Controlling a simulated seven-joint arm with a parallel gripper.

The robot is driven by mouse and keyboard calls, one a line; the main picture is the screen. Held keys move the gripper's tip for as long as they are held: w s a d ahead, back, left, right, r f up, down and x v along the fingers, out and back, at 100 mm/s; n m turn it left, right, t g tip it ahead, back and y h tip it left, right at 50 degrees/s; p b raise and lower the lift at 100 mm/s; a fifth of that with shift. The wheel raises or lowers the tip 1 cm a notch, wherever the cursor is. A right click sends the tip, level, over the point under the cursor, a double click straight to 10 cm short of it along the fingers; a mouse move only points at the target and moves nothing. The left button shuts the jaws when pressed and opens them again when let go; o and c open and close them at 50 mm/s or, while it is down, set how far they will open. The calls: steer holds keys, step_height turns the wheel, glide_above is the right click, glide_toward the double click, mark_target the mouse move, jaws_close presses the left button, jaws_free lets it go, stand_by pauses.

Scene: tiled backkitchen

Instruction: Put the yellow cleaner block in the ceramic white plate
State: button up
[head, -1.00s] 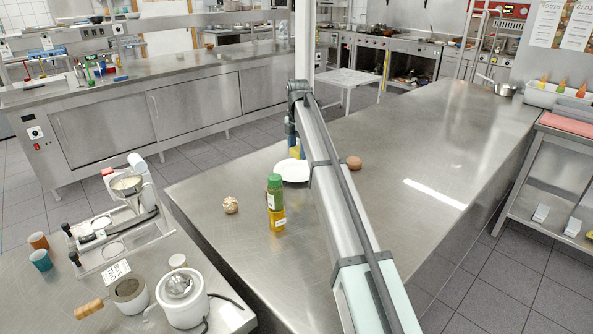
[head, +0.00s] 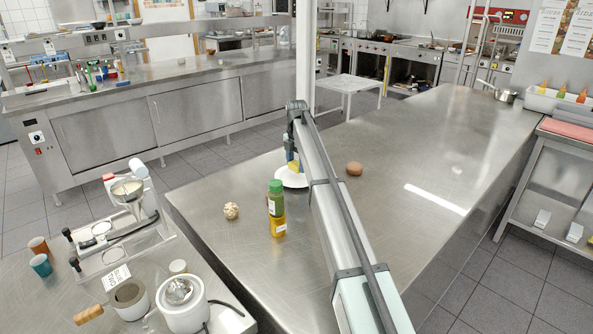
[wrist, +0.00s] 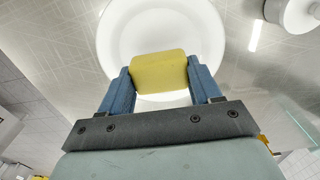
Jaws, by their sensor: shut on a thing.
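My gripper (wrist: 160,82) is shut on the yellow cleaner block (wrist: 158,70), with a blue finger on each side of it in the wrist view. The white plate (wrist: 111,38) lies behind the block in that view, and the block covers part of it. In the head view the plate (head: 284,181) is on the steel counter, partly hidden by my arm. A bit of the block (head: 291,166) shows at the plate there. I cannot tell whether the block touches the plate.
A green-topped bottle with a yellow lower part (head: 276,208) stands on the counter (head: 400,240) in front of the plate. A garlic-like bulb (head: 231,211) lies to its left. A brown round object (head: 355,168) lies right of the plate.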

mark_target(296, 163)
steer(key=shift+f, duration=1.5)
steer(key=shift+f, duration=0.1)
steer(key=o, duration=1.1)
step_height(296, 163, up, 12)
steer(key=shift+r, duration=0.1)
